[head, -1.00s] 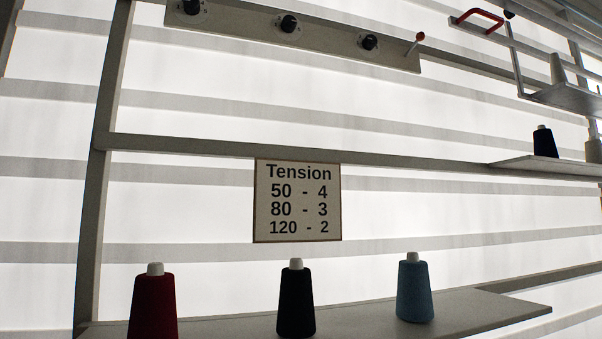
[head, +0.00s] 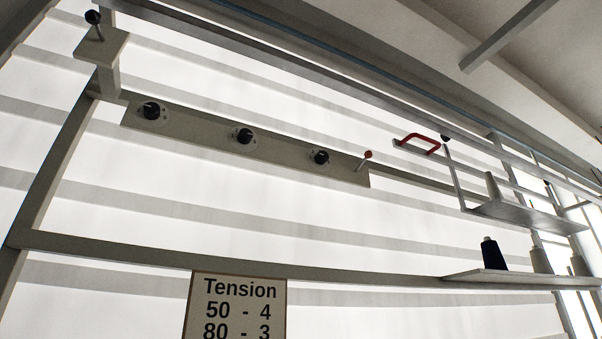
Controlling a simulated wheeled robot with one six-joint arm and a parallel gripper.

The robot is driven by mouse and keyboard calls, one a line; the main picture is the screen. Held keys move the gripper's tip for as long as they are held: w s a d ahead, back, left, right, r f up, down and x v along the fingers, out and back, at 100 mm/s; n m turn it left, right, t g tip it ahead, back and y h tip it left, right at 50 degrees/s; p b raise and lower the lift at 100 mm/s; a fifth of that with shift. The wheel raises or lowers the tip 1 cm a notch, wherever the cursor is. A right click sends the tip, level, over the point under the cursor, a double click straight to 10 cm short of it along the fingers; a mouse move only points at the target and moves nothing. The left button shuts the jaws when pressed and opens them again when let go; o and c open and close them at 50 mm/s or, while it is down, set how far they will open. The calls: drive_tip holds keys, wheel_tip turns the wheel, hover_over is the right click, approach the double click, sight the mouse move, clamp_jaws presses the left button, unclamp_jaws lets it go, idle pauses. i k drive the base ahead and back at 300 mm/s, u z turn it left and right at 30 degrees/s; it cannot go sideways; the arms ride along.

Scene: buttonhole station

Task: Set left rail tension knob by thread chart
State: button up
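A beige rail panel (head: 200,132) hangs across the upper left of the head view. It bears three black knobs: the left one (head: 151,110), the middle one (head: 244,136) and the right one (head: 320,157). Each sits on a pale dial whose marks are too small to read. The tension chart (head: 237,306) is at the bottom, cut off by the frame; its visible lines read "50 - 4" and "80 - 3". My gripper is not in view.
A small red-tipped lever (head: 367,156) is at the panel's right end. A red handle (head: 419,143) is farther right. A shelf (head: 500,281) at the right holds a dark thread cone (head: 492,254) and pale cones. A black ball-topped post (head: 93,18) stands upper left.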

sight(152, 109)
drive_tip(key=z, duration=0.65)
drive_tip(key=k, duration=0.8)
drive_tip(key=u, duration=1.35)
drive_tip(key=k, duration=0.2)
drive_tip(key=u, duration=0.05)
drive_tip(key=i, duration=0.6)
drive_tip(key=u, duration=0.1)
